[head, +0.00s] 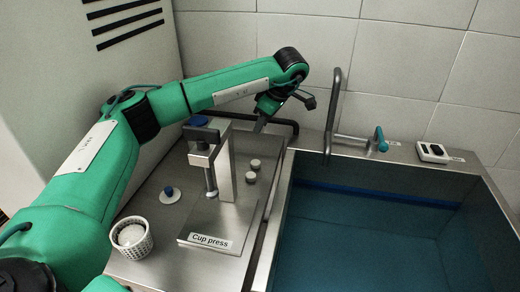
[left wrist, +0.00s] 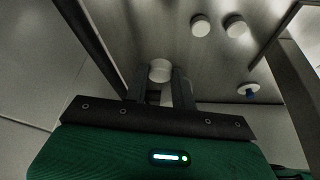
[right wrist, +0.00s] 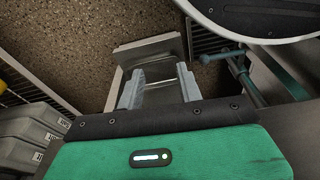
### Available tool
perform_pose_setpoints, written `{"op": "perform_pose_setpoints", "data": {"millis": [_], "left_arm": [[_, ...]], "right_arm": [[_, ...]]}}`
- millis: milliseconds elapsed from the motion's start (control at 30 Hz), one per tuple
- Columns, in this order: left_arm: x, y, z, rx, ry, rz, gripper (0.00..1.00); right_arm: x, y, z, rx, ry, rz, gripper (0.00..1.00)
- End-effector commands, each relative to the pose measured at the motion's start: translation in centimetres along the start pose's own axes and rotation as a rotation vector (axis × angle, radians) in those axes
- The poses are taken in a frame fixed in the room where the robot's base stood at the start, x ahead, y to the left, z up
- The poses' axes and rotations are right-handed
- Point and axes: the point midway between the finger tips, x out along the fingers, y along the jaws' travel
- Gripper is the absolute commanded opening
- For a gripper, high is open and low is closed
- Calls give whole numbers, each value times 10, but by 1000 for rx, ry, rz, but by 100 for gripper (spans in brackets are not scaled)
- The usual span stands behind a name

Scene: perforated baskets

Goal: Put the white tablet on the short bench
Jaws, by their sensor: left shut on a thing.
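My left gripper (head: 260,124) is over the far end of the steel bench (head: 180,240), behind the cup press. In the left wrist view, its fingers (left wrist: 160,76) are shut on a white round tablet (left wrist: 160,66). The head view does not show this tablet clearly. Two more white tablets (head: 255,164) (head: 251,177) lie on the bench right of the press, and show in the left wrist view (left wrist: 200,25) (left wrist: 236,26). My right gripper (right wrist: 157,85) shows only in the right wrist view, fingers apart and seemingly empty.
The cup press (head: 225,214) stands mid-bench. A white perforated basket (head: 131,240) with white contents stands at the near left, and a disc with a blue knob (head: 169,194) lies behind it. A deep blue sink (head: 370,235) with a tap (head: 332,118) is at the right.

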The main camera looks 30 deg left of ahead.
Motion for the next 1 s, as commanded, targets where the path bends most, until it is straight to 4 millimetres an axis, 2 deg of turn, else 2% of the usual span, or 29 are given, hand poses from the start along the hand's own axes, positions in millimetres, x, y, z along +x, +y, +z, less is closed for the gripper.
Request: {"op": "perform_pose_setpoints", "data": {"millis": [33, 133, 433, 633, 1000], "left_arm": [[11, -1, 4, 1, 1, -3, 4], [28, -1, 12, 1, 0, -2, 4], [51, -1, 21, 1, 0, 0, 4], [79, -1, 33, 0, 0, -1, 4], [84, -1, 35, 0, 0, 1, 4]], "right_arm": [[1, 0, 2, -1, -2, 1, 36], [3, 1, 3, -1, 0, 1, 36], [7, 1, 6, -2, -1, 2, 36], [9, 2, 6, -3, 6, 3, 36], [15, 3, 11, -4, -5, 4, 36]]}}
